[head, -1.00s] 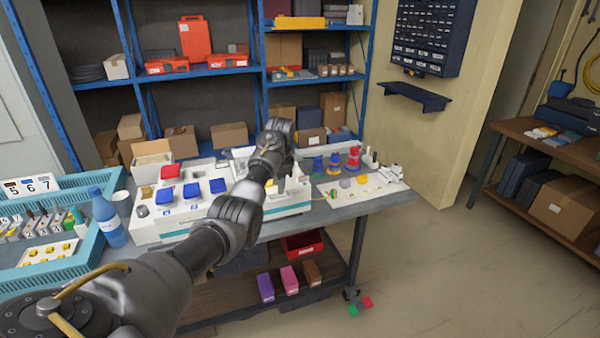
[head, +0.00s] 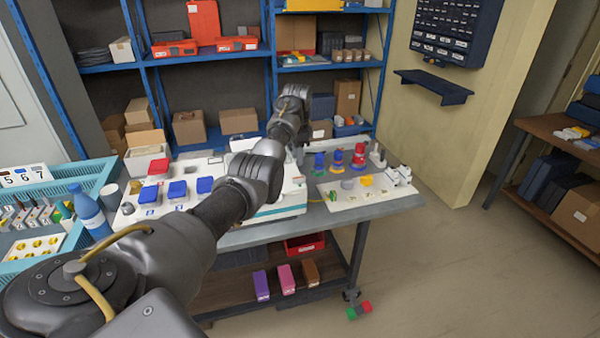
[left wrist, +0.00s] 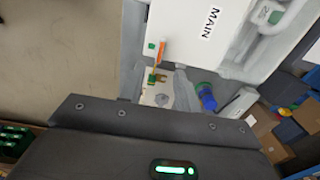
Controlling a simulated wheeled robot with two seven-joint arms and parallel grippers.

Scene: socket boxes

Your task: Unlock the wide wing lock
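The wide wing lock cannot be made out for certain in either view. A white box (head: 290,192) stands on the table, partly hidden behind my left arm. In the left wrist view a white panel marked MAIN (left wrist: 195,35) fills the upper middle, with a small orange part (left wrist: 160,50) and a green part at its left edge. My left gripper (head: 291,115) is above the boxes at the back of the table, and its fingertips are hidden by my own arm. The wrist view does not show its fingers clearly. My right gripper is not in view.
A white box with red and blue covers (head: 178,189) stands left of my arm. A teal crate (head: 85,173) and a blue bottle (head: 90,215) are at the left. Shelves stand behind.

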